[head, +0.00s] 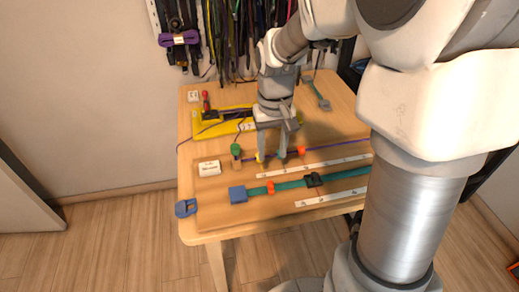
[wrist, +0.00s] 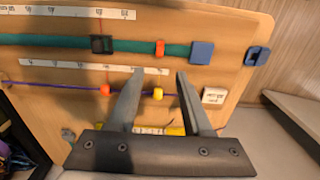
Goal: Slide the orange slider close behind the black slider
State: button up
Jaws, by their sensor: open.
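The orange slider (head: 270,187) sits on a teal strap (head: 290,185), near the strap's blue end block (head: 237,194). The black slider (head: 313,180) is on the same strap, farther right, with bare strap between the two. In the wrist view the orange slider (wrist: 160,48) lies between the black slider (wrist: 102,44) and the blue block (wrist: 202,53). My gripper (head: 270,158) is open over the purple cord, behind the strap. In the wrist view its fingers (wrist: 160,73) point toward the orange slider, with nothing gripped. Whether the fingers touch the cord is unclear.
A purple cord carries a yellow bead (wrist: 158,93), which appears between my fingers, and an orange bead (wrist: 105,90). White ruler strips (head: 332,198) lie along the strap. A blue buckle (head: 185,208) is at the table's left edge. A yellow tool (head: 222,122) lies behind.

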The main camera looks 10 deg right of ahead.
aim_at(271, 183)
notch_tip(271, 183, down, 11)
jog(key=b, duration=0.3)
jog(key=shift+f, duration=0.1)
grip_shut()
dwell(1.3)
